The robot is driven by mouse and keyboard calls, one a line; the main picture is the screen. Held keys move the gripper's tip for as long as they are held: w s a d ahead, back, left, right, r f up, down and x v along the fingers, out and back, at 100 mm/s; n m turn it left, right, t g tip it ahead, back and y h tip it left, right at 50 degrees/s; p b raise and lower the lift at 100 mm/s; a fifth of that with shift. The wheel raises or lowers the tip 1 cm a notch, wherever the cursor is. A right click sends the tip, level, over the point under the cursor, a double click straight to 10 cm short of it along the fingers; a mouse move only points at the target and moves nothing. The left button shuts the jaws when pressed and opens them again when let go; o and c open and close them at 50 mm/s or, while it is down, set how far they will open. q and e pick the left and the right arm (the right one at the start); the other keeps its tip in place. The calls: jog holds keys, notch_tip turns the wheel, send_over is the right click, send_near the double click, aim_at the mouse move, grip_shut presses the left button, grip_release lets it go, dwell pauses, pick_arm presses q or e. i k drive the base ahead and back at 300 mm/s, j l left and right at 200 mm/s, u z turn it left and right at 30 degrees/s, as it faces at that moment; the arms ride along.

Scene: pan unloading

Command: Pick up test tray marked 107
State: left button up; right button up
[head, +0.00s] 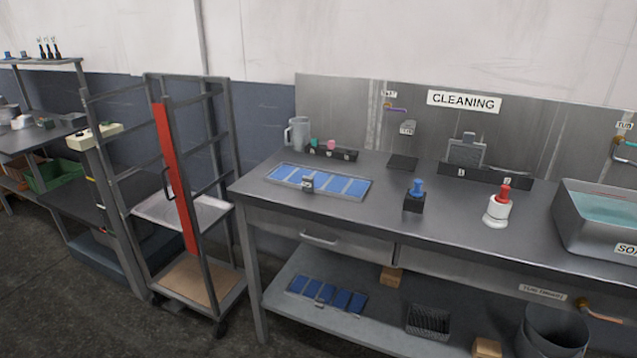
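A flat, light-rimmed tray with blue panels (345,186) lies on the left part of the metal cleaning table. Neither of my grippers shows in the head view.
The cleaning table (385,219) holds a jug (297,133), a blue-topped stamp (416,190), a red-topped white one (499,207) and a soapy basin (605,207). A wheeled rack (233,200) with a red bar stands left of it. Floor shows at the lower left.

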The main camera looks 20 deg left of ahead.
aim_at(312, 180)
jog(key=u, duration=0.95)
jog(key=i+l+u, duration=0.1)
jog(key=l+u, duration=0.15)
jog(key=u, duration=0.15)
jog(key=i+l+u, duration=0.1)
jog(key=l+u, duration=0.15)
jog(key=u, duration=0.15)
jog(key=l+u, duration=0.3)
jog(key=u, duration=0.15)
jog(key=l+u, duration=0.4)
jog(key=i+j, duration=0.05)
jog(key=j, duration=0.05)
